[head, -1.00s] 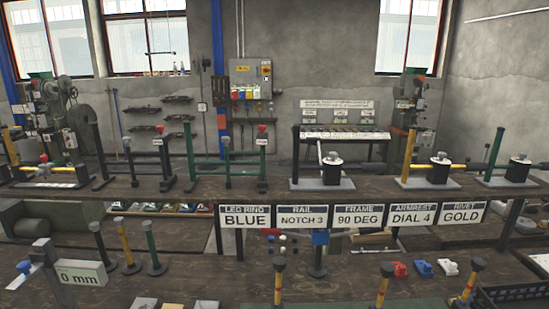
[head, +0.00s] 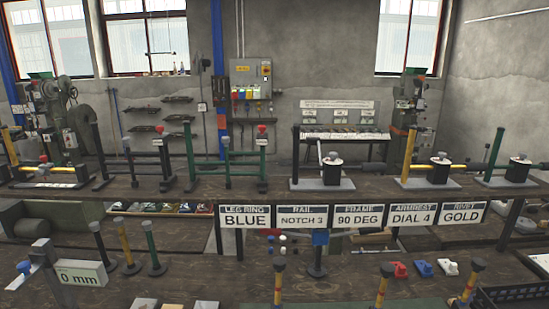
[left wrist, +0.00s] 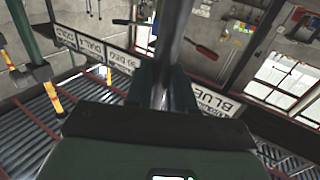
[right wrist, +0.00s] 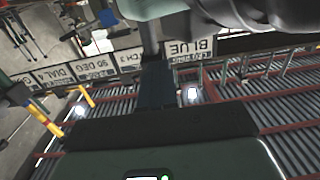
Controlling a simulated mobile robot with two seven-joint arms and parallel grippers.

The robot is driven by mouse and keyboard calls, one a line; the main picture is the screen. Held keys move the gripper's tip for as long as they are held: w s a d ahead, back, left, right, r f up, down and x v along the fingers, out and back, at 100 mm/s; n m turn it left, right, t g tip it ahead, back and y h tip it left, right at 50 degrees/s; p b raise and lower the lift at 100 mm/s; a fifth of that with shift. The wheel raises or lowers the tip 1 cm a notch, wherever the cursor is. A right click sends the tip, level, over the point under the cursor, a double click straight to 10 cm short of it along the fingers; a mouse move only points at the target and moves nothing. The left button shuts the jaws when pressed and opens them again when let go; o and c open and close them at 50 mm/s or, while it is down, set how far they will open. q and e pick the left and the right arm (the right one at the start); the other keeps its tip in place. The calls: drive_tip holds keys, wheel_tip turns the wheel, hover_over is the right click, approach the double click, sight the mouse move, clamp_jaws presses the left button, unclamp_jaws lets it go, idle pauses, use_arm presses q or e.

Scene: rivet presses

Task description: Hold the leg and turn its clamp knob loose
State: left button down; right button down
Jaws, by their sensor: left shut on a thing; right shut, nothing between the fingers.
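In the left wrist view, my left gripper (left wrist: 165,95) is shut on a dark grey upright leg (left wrist: 174,38), which runs up out of the picture from between the fingers. In the right wrist view, my right gripper (right wrist: 157,88) is shut and empty. A grey post (right wrist: 149,35) shows just beyond its fingertips; I cannot tell whether they touch. I cannot make out the clamp knob in the wrist views. Neither gripper shows in the head view. There, a short dark stand (head: 317,264) with a blue block (head: 320,237) on top stands at the middle of the front bench.
Yellow-banded posts (head: 383,285) stand along the front bench. Red (head: 400,269), blue and white small parts sit at its right. Frames and presses fill the back bench above the sign row (head: 301,215).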

drive_tip(key=shift+d+f, duration=0.1)
drive_tip(key=shift+d, duration=0.1)
drive_tip(key=shift+d, duration=0.45)
drive_tip(key=shift+d, duration=0.1)
drive_tip(key=shift+d, duration=0.1)
idle(0.3)
drive_tip(key=s, duration=0.6)
drive_tip(key=shift+d+f, duration=0.15)
drive_tip(key=shift+f, duration=0.05)
idle(0.3)
